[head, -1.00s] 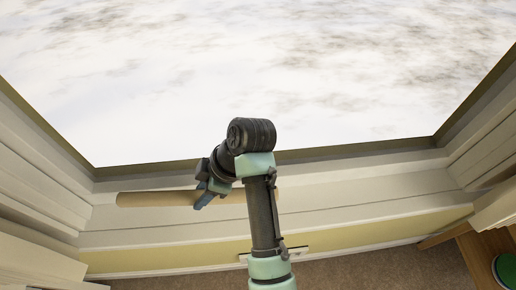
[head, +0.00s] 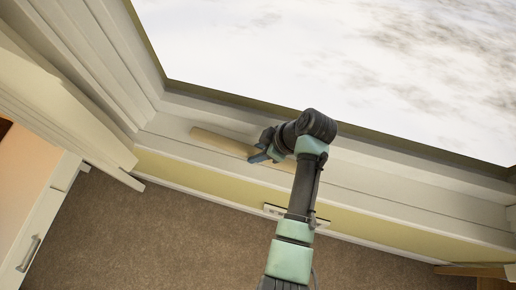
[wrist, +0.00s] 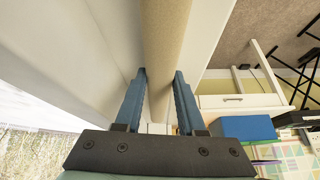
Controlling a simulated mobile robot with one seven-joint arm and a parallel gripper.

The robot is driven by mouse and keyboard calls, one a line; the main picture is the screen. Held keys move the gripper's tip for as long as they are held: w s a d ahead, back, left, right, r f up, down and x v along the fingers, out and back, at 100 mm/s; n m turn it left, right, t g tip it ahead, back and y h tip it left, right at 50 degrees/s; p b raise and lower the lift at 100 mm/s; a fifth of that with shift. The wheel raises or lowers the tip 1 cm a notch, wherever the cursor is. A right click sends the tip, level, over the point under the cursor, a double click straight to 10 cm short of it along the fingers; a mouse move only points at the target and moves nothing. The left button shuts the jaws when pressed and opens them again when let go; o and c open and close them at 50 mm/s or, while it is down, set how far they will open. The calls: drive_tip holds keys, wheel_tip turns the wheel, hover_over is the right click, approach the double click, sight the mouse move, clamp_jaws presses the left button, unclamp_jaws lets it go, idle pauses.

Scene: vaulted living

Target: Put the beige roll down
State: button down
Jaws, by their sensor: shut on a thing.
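The beige roll (head: 215,141) is a long, plain cylinder lying along the white window sill (head: 385,187) in the head view. My gripper (head: 263,155) is shut on it, with its blue fingers around the roll right of its left end. In the wrist view, the roll (wrist: 166,38) runs between the two blue fingers of my gripper (wrist: 160,76) and away from the camera. I cannot tell whether the roll touches the sill or hangs slightly above it. My arm hides part of its right end.
The window (head: 350,60) rises behind the sill, with thick white side trim (head: 85,60) at left. A white cabinet with a drawer handle (head: 28,254) stands at lower left. Brown carpet (head: 150,240) lies below. The sill right of my arm is bare.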

drive_tip(key=shift+f, duration=0.15)
drive_tip(key=shift+c, duration=2.4)
unclamp_jaws()
drive_tip(key=shift+r, duration=0.2)
drive_tip(key=v, duration=1.2)
drive_tip(key=shift+b, duration=0.35)
drive_tip(key=shift+a, duration=0.1)
